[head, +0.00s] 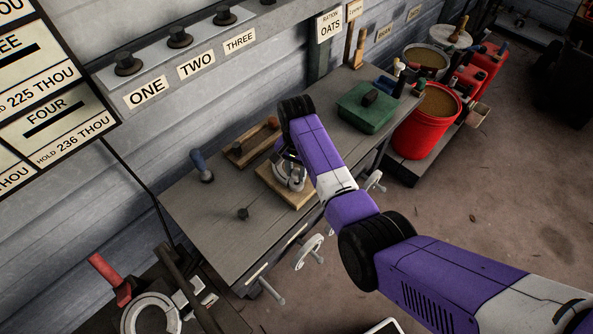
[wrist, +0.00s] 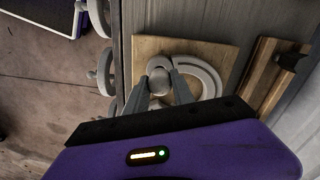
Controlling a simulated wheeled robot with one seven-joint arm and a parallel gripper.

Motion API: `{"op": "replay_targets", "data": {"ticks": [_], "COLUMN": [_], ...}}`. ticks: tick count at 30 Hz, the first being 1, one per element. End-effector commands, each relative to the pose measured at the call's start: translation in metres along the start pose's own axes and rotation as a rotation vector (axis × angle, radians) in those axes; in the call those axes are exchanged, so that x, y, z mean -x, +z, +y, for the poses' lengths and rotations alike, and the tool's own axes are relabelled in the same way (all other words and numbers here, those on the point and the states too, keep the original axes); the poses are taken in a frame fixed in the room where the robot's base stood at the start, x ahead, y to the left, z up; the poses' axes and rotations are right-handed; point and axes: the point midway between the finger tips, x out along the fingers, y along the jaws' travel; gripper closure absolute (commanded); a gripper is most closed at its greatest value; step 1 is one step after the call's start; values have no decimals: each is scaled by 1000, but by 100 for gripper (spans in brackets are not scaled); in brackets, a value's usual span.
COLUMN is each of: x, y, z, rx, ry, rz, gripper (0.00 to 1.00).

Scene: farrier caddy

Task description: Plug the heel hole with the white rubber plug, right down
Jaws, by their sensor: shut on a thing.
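My gripper (wrist: 158,86) reaches down over a wooden board (wrist: 146,46) on the bench. Its fingers are shut on a pale, rounded thing, the white rubber plug (wrist: 159,77). A pale grey horseshoe-like ring (wrist: 208,76) lies on the board, just right of the plug in the wrist view. The heel hole cannot be made out; the plug and fingers cover that area, so I cannot tell whether the plug touches it. In the head view my arm partly hides the board (head: 302,201) and the ring.
The grey bench (head: 225,240) has free room at its front left. A wooden tray (head: 240,153) lies behind the board. A green box (head: 365,118) sits to the right, with a red bucket (head: 408,134) beyond.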

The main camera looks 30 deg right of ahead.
Motion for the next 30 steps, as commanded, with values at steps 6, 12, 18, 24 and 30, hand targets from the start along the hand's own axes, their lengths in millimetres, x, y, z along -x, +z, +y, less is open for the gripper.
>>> {"op": "replay_targets", "data": {"ticks": [6, 12, 18, 24, 30], "x": [-6, -10, -15, -19, -24], "y": [0, 0, 0, 0, 0], "z": [0, 0, 0, 0, 0], "rx": [0, 0, 0, 0, 0], "ry": [0, 0, 0, -1, 0], "rz": [0, 0, 0, 0, 0], "gripper": [100, 100, 100, 100, 100]}}
